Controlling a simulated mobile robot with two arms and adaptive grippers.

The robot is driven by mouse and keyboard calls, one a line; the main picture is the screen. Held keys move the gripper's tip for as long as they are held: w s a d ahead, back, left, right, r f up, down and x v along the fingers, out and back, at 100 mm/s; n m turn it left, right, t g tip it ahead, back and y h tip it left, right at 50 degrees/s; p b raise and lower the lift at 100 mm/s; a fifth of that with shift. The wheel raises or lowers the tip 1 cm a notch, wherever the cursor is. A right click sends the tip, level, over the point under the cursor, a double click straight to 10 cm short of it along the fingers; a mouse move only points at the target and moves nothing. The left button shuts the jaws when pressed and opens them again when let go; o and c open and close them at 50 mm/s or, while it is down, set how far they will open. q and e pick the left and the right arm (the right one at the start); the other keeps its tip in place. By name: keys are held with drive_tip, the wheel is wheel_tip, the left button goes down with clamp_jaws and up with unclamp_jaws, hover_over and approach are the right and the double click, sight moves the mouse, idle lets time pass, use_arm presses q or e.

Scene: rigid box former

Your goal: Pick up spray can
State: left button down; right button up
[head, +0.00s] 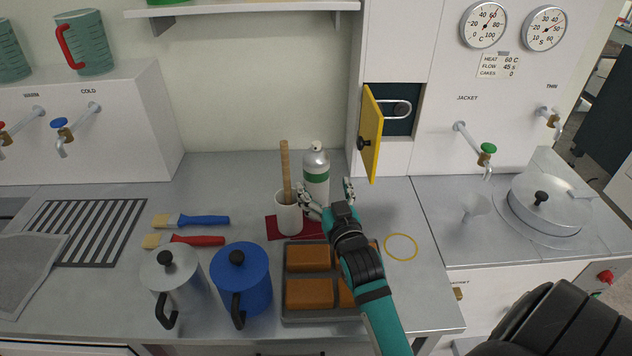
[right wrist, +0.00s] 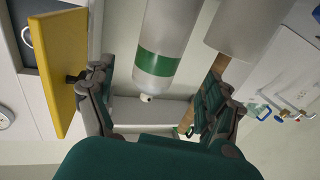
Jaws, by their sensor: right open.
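The spray can (head: 316,172) is a silver-grey cylinder with a green band and a pale cap. It stands upright at the back of the metal counter. My right gripper (head: 326,190) is open in front of it, with one finger on each side in the picture. In the right wrist view the spray can (right wrist: 162,50) appears upside down between the open fingers (right wrist: 158,88), with gaps on both sides. I cannot tell how deep it sits between them. My left gripper is not in view.
A white cup (head: 289,217) with a wooden stick stands close left of the can, near a finger. A yellow door (head: 371,135) hangs open at right. A tray (head: 303,317) of brown blocks, a blue pot (head: 243,285) and a silver pot (head: 175,280) stand in front.

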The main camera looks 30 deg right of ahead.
sight(321, 175)
drive_tip(key=shift+x, duration=0.8)
drive_tip(key=shift+w, duration=0.25)
drive_tip(key=shift+w+d+r+p, duration=0.2)
drive_tip(key=shift+w+r+p, duration=0.1)
drive_tip(key=shift+w+p, duration=0.15)
drive_tip(key=p+x, duration=0.1)
drive_tip(key=x, duration=0.2)
drive_tip(key=shift+w+d+r, duration=0.15)
drive_tip(key=shift+w+d, duration=0.25)
drive_tip(key=shift+w, duration=0.2)
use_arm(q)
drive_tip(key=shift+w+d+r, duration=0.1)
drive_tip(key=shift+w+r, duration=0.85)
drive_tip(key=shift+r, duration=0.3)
use_arm(e)
drive_tip(key=c, duration=1.8)
